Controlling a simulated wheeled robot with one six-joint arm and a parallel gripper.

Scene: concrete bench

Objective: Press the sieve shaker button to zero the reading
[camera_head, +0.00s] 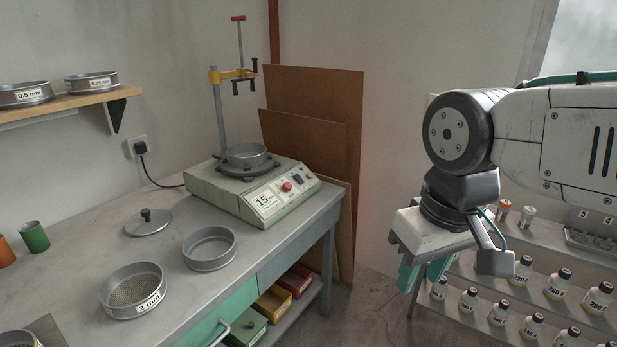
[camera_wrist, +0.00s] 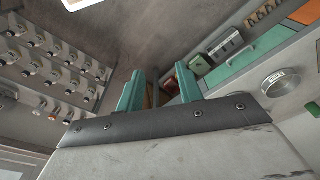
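The pale green sieve shaker (camera_head: 222,195) stands on the far end of the bench. Its sloped front panel has a display (camera_head: 264,201) that seems to read 15, a red button (camera_head: 287,186) and a dark switch (camera_head: 298,178). A metal pan (camera_head: 246,157) sits on top beneath a yellow clamp (camera_head: 232,75) on a post. My gripper (camera_head: 424,278) hangs over the floor to the right of the bench, well apart from the shaker. In the wrist view its two teal fingers (camera_wrist: 159,85) stand apart with nothing between them. I cannot make out the shaker in the wrist view.
A 2 mm sieve (camera_head: 133,292), an empty sieve ring (camera_head: 209,250) and a knobbed lid (camera_head: 147,223) lie on the bench (camera_head: 75,250). A shelf (camera_head: 50,108) holds more sieves. Bottle racks (camera_head: 505,335) stand at right. Brown boards (camera_head: 315,110) lean behind the shaker.

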